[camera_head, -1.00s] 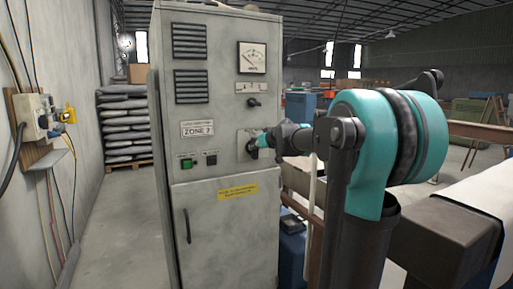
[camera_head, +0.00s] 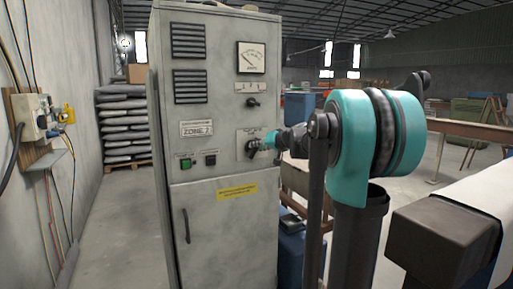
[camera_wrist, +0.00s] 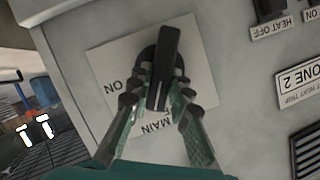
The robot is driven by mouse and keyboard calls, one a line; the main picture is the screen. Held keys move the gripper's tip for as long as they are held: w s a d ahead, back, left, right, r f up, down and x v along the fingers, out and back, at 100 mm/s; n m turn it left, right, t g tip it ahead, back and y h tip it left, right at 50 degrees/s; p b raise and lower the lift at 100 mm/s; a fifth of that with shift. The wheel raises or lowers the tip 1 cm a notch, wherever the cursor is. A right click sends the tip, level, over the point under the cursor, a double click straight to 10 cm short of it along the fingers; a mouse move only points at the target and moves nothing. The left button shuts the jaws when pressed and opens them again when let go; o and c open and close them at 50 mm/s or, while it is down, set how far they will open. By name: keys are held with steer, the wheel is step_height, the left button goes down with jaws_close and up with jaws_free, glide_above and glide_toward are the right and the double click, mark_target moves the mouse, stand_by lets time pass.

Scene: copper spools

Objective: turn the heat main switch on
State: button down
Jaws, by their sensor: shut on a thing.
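The heat main switch is a black rotary knob with a bar handle (camera_wrist: 164,55) on a pale plate (camera_wrist: 203,85) marked MAIN and ON, upside down in the wrist view. In the head view the switch (camera_head: 251,150) sits at the right of the grey cabinet's front, below the meter. My gripper (camera_wrist: 157,96) has its fingers on both sides of the handle and is shut on it. In the head view my gripper (camera_head: 267,143) reaches the knob from the right. The handle looks slanted there. The fingers cover part of the plate's lettering.
The grey cabinet (camera_head: 222,232) also carries a green button (camera_head: 186,163), a black button (camera_head: 210,160), a smaller knob (camera_head: 252,103) and a dial meter (camera_head: 251,57). A wall socket box (camera_head: 38,117) with cables is at left.

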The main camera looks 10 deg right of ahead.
steer(key=m+y, duration=0.2)
steer(key=m, duration=0.2)
steer(key=shift+w+d+f+y, duration=0.1)
steer(key=shift+d+f+y, duration=0.2)
steer(key=shift+y, duration=0.1)
steer(key=m, duration=0.1)
steer(key=m+t+y, duration=0.1)
steer(key=m, duration=0.3)
steer(key=shift+d+f+y, duration=0.1)
steer(key=shift+f+y, duration=0.2)
steer(key=shift+f, duration=0.05)
steer(key=shift+t, duration=0.3)
steer(key=c, duration=1.4)
jaws_free()
steer(key=v, duration=1.2)
steer(key=shift+f, duration=0.15)
